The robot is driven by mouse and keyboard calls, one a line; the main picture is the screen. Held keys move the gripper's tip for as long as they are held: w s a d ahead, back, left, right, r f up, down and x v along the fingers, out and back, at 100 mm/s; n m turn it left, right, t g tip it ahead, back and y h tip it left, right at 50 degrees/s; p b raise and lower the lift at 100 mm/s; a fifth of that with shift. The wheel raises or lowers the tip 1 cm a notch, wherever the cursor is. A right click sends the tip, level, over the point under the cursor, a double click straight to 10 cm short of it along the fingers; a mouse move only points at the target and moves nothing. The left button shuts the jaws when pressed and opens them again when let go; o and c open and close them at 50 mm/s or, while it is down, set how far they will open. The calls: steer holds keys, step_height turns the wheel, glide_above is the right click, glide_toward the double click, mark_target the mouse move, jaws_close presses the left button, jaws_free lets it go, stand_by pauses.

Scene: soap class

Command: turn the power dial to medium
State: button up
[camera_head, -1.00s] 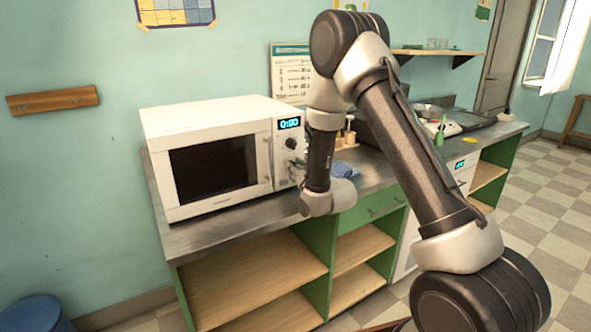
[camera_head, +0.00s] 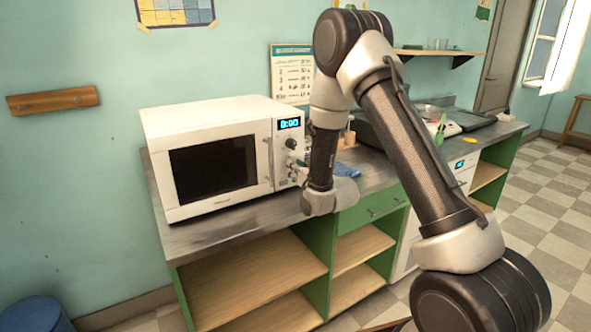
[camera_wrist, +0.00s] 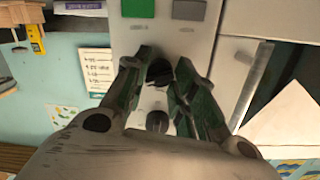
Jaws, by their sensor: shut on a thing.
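The white microwave (camera_head: 205,150) stands on the counter with its display (camera_head: 289,123) reading 0:00. Its control panel has two dark dials, one above the other. The upper dial (camera_head: 291,143) shows clear of my gripper, and in the upside-down wrist view (camera_wrist: 157,121) it lies nearer the picture's bottom. My gripper (camera_wrist: 164,76) has its green-grey fingers on either side of the lower dial (camera_wrist: 158,72), shut on it. The fingers partly cover that dial, and its setting cannot be read. In the head view my gripper (camera_head: 300,170) is small and partly hidden by my wrist.
The door handle (camera_wrist: 250,85) runs beside the panel. A green button (camera_wrist: 137,8) and a grey button (camera_wrist: 188,9) sit below the dials on the microwave. A blue cloth (camera_head: 347,170) lies on the counter (camera_head: 225,222) just right of my wrist.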

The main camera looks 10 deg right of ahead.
steer(key=o, duration=1)
steer(key=shift+s, duration=0.1)
steer(key=v, duration=0.7)
steer(key=shift+s, duration=0.2)
